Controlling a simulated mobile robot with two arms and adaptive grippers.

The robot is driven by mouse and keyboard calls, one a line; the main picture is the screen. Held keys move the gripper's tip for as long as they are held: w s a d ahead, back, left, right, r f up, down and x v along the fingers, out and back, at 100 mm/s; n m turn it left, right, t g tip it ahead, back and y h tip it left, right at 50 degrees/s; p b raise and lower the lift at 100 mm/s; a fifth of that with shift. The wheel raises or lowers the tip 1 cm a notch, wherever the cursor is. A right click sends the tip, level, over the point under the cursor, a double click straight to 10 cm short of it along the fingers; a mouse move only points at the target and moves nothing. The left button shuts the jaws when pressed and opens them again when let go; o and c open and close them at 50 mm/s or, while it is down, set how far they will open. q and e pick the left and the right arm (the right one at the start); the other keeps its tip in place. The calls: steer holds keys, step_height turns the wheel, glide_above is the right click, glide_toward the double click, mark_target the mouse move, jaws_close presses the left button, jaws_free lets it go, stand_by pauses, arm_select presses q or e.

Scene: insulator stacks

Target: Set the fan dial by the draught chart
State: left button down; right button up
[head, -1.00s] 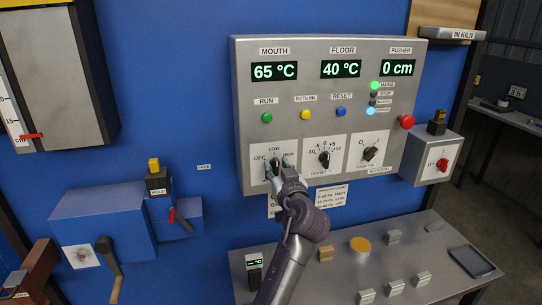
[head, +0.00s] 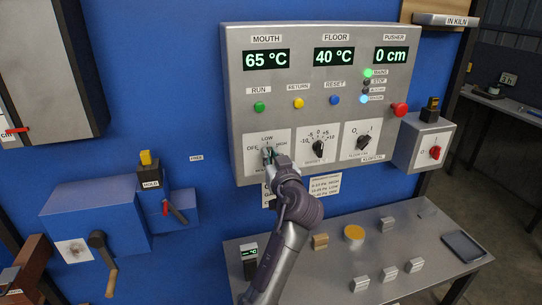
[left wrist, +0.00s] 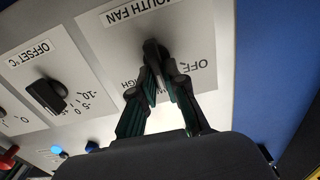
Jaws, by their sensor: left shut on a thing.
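The fan dial (left wrist: 153,48) is a dark knob under the label "MOUTH FAN", with OFF, LOW and HIGH marks. My left gripper (head: 267,153) is shut on it at the panel's lower left; its two fingers also pinch the knob in the left wrist view (left wrist: 158,68). The fingers hide part of the knob and its scale, so I cannot tell where it points. The draught chart (head: 325,185) is a small white sheet below the panel, with Pa ranges too small to read surely. A white label or gauge (head: 267,196) beside it is mostly hidden by my arm. My right gripper is not in view.
The offset dial (head: 318,147) and another dial (head: 362,142) sit close right of the fan dial. A red button (head: 399,110) juts from the panel's right edge. The metal table (head: 330,264) below holds several small blocks, a yellow disc (head: 354,232) and a dark tablet (head: 462,246).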

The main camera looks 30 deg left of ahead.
arm_select(q)
steer(key=shift+m, duration=0.3)
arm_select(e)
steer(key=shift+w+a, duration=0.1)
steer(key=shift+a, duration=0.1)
arm_select(q)
steer(key=shift+m, duration=0.5)
steer(key=shift+w+d+f+m+p, duration=0.15)
steer(key=shift+m+p, duration=0.4)
steer(key=shift+m, duration=1.1)
steer(key=shift+w+d+r+m+p, duration=0.1)
steer(key=shift+m+p, duration=0.4)
steer(key=shift+m, duration=1.2)
steer(key=shift+w+d+f+m+p, duration=0.15)
steer(key=shift+m+p, duration=0.4)
steer(key=shift+m, duration=1.1)
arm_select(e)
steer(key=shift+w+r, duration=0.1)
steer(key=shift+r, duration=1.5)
arm_select(q)
steer(key=shift+a, duration=0.1)
steer(key=c, duration=1.2)
jaws_free()
steer(key=shift+a+f, duration=0.1)
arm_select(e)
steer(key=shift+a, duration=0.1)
